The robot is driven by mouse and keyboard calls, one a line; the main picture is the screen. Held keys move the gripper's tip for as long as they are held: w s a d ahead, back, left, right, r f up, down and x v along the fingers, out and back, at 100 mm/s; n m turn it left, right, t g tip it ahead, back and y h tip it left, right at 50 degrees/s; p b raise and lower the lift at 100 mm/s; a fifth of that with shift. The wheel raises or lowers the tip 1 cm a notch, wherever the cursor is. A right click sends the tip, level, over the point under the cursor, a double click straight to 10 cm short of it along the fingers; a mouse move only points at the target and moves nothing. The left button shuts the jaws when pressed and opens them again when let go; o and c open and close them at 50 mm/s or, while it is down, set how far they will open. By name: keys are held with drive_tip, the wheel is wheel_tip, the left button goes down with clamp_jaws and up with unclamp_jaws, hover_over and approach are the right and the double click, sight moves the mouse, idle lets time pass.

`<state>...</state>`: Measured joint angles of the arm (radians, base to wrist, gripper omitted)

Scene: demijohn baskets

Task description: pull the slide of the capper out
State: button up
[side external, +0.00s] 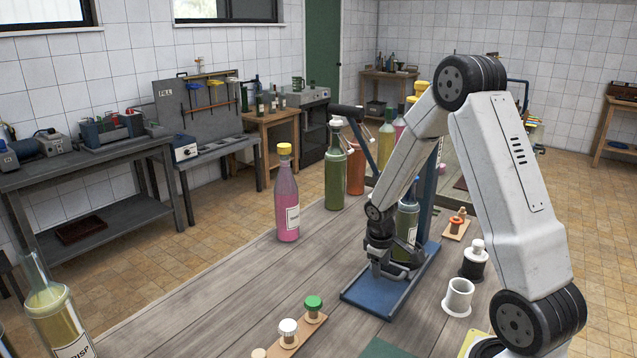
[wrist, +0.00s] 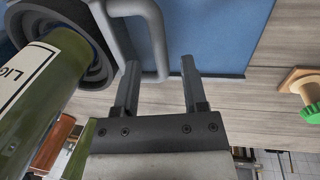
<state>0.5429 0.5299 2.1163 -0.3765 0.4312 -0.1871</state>
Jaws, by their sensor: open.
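The capper has a blue base plate (side external: 362,296) and a blue upright on the wooden table. A green bottle (side external: 408,222) stands in it, partly hidden by my arm. In the wrist view the labelled bottle (wrist: 45,85) sits in a dark round holder (wrist: 92,72), which seems to be the slide. A grey looped handle (wrist: 160,40) is beside the holder. My gripper (wrist: 159,66) is open and low over the base plate. The near bar of the handle appears between its fingers; I cannot tell whether they touch. In the side view my gripper (side external: 388,272) hides the handle.
A pink bottle (side external: 287,200) and green bottle (side external: 335,170) stand along the left table edge. A wooden strip with a green cap (side external: 313,303) and white cap (side external: 288,327) lies in front. A white cup (side external: 458,297) stands right of the base.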

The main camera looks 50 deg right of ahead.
drive_tip(key=shift+d+f, duration=0.1)
drive_tip(key=shift+f, duration=0.4)
clamp_jaws()
idle(1.3)
